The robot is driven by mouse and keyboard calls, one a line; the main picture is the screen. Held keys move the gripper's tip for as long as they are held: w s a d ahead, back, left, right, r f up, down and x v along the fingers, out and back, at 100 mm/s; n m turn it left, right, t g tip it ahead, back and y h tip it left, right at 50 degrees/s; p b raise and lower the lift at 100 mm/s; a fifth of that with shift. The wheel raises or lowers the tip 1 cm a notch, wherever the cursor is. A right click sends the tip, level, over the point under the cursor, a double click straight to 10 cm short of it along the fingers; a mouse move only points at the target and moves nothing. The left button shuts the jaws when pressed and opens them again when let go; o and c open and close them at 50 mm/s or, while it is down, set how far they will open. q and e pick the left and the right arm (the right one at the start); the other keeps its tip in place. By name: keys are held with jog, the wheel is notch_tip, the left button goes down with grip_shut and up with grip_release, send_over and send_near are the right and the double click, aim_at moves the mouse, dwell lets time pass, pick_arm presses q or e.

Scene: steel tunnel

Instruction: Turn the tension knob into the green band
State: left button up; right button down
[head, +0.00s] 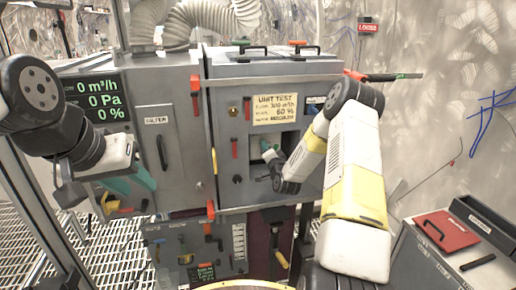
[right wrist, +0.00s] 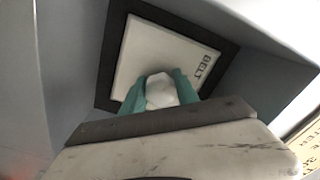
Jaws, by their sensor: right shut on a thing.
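The tension knob (right wrist: 161,92) is a pale, faceted knob on a white plate marked BELT (right wrist: 190,62). The plate has a dark frame and sits inside a recess. In the right wrist view my right gripper (right wrist: 160,90) has its teal fingers closed on both sides of the knob. In the head view my right gripper (head: 268,150) reaches into the square opening of the grey cabinet, and my arm partly covers it. No green band or pointer shows around the knob. My left gripper (head: 118,186) hangs in front of the cabinet's left side, away from the knob; its finger gap is unclear.
The grey cabinet (head: 178,125) has red-handled latches and a UNIT TEST label (head: 275,108) above the opening. A display (head: 98,100) reads 0 m³/h, 0 Pa and 0 %. A grey bench (head: 430,262) with a red folder-like object (head: 447,231) stands at right.

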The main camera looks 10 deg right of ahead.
jog(key=c, duration=0.9)
grip_release()
jog(key=s, duration=0.8)
jog(key=shift+d, duration=0.15)
